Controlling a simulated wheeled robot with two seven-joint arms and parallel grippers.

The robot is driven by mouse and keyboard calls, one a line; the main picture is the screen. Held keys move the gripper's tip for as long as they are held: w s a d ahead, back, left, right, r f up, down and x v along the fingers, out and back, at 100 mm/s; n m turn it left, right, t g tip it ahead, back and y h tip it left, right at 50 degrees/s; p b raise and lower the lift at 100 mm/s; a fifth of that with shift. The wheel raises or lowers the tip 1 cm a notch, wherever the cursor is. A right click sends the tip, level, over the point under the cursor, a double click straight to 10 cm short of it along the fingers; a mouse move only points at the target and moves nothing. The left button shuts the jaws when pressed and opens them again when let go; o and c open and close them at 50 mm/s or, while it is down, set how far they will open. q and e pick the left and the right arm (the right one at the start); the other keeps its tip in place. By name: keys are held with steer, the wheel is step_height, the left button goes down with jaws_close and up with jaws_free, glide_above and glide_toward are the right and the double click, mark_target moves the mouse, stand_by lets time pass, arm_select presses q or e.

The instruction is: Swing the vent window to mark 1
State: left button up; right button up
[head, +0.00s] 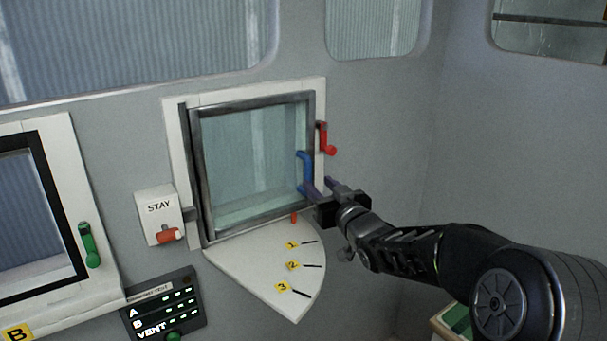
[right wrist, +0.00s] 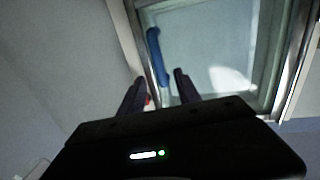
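The vent window (head: 250,155) is a grey-framed pane in a white wall surround. It looks shut or nearly shut in its frame. A blue handle (head: 302,170) stands on its right side; the handle also shows in the right wrist view (right wrist: 157,58). Below is a white quarter-round shelf (head: 255,275) with yellow marks; mark 1 (head: 291,245) lies nearest the window. My right gripper (head: 319,186) is open at the handle's lower end. In the right wrist view, the handle's lower end lies between the fingers, with visible space beside it. My left gripper is not in view.
A red latch (head: 326,139) sits right of the window. A white STAY box (head: 160,214) with an orange knob is on the left. A VENT panel (head: 165,308) and a second window with a green handle (head: 89,245) are lower left.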

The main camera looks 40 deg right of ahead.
mark_target(309, 174)
steer(key=p+x, duration=0.1)
steer(key=x, duration=0.5)
steer(key=shift+w+d+p, duration=0.1)
steer(key=shift+w+p, duration=0.1)
steer(key=shift+p, duration=0.2)
steer(key=shift+w+d, duration=0.15)
steer(key=shift+w, duration=0.5)
steer(key=shift+c, duration=0.6)
jaws_close()
